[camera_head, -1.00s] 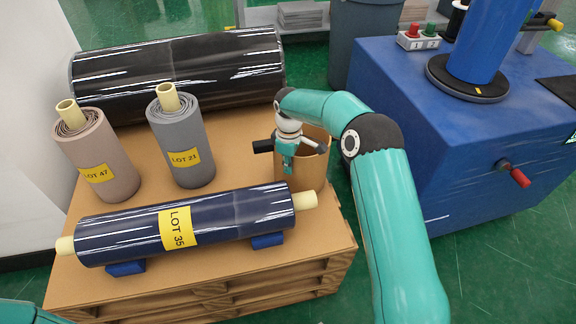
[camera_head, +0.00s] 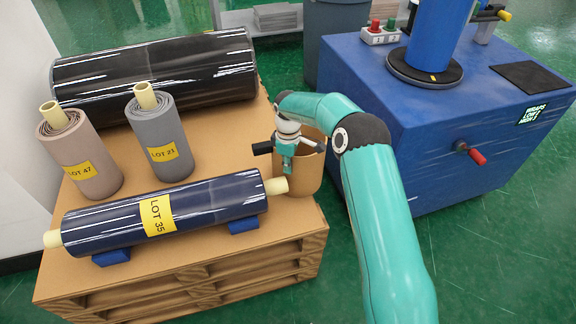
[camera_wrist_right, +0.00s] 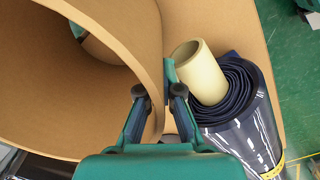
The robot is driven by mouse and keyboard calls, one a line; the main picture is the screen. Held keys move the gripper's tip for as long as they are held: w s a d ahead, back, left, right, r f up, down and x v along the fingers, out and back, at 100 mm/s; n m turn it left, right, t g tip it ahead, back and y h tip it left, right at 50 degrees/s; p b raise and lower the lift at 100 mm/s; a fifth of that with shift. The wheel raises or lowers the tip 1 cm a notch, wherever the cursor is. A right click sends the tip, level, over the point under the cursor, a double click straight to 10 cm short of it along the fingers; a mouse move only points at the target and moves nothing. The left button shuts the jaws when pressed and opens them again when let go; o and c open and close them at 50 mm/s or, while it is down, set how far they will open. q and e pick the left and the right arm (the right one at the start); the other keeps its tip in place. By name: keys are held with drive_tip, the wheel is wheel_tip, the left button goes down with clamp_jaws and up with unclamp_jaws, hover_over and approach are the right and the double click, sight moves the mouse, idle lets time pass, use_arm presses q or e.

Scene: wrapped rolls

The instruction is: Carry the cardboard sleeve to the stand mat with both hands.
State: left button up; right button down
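The cardboard sleeve (camera_head: 311,174) is an open brown tube, upright at the right edge of the pallet. It also fills the left of the right wrist view (camera_wrist_right: 55,75). My right gripper (camera_head: 287,168) is at its upper rim. In the right wrist view its fingers (camera_wrist_right: 158,95) lie on both sides of the sleeve wall, shut on it. The sleeve's base is partly hidden, and I cannot tell its height. The black stand mat (camera_head: 531,77) lies bare on the blue machine's top, at the right. My left gripper is out of view.
A navy roll (camera_head: 105,223) marked LOT 35 lies on blue chocks beside the sleeve. Grey (camera_head: 160,138) and pinkish (camera_head: 80,155) rolls stand behind it, before a large black roll (camera_head: 160,75). The blue machine (camera_head: 400,130) carries a column, button box (camera_head: 380,36) and red-knobbed crank (camera_head: 475,155).

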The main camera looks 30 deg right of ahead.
drive_tip(key=shift+s+d, duration=0.15)
drive_tip(key=shift+s, duration=0.05)
drive_tip(key=c, duration=1.2)
unclamp_jaws()
drive_tip(key=shift+c, duration=0.2)
wheel_tip(320, 180, up, 12)
drive_tip(key=shift+f, duration=0.1)
